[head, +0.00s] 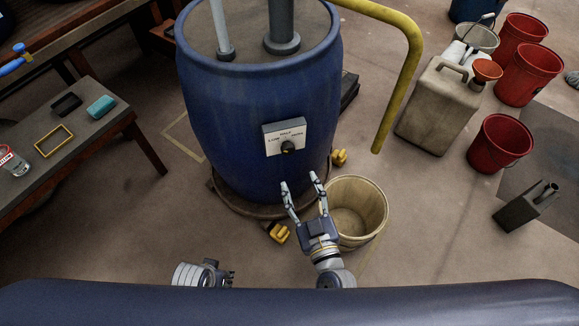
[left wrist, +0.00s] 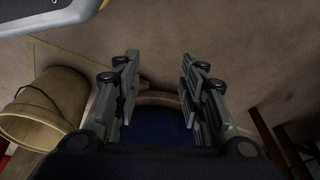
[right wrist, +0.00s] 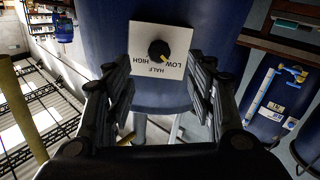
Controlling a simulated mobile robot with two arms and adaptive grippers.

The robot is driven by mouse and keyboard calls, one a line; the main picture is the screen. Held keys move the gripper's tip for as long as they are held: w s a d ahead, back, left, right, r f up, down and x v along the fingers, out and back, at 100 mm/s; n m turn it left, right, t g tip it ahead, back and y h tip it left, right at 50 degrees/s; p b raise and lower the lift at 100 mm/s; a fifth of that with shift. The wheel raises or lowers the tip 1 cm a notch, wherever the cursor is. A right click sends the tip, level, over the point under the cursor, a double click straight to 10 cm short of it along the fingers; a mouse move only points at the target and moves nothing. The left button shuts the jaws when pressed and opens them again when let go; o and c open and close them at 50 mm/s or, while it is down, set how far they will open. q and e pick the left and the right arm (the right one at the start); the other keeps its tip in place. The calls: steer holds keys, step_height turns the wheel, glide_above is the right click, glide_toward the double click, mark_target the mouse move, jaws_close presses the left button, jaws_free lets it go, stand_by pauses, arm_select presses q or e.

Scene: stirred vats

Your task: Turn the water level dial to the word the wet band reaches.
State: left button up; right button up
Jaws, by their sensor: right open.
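I cannot make out a wet band. My right gripper (head: 300,181) is open and empty, below and in front of the dial, apart from it. My left gripper (head: 231,275) is low at the front, open and empty in the left wrist view.
A tan bucket (head: 368,205) stands right beside my right gripper. A yellow pipe (head: 402,88) hangs to the right of the vat. A bench (head: 95,135) is at left. A jerrycan (head: 430,115) and red buckets (head: 500,143) stand at right.

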mark_target(289, 152)
steer(key=x, duration=0.3)
steer(key=b+x, duration=0.1)
steer(key=x, duration=0.6)
steer(key=shift+w+r, duration=0.1)
steer(key=shift+r, duration=0.2)
arm_select(q)
steer(key=r, duration=0.2)
steer(key=w+r, duration=0.1)
steer(key=r, duration=0.2)
steer(key=shift+w+r, duration=0.1)
steer(key=shift+r, duration=0.1)
arm_select(e)
steer(key=shift+w+a, duration=0.1)
steer(key=shift+w, duration=0.25)
steer(key=shift+c, duration=0.2)
steer(key=c, duration=1)
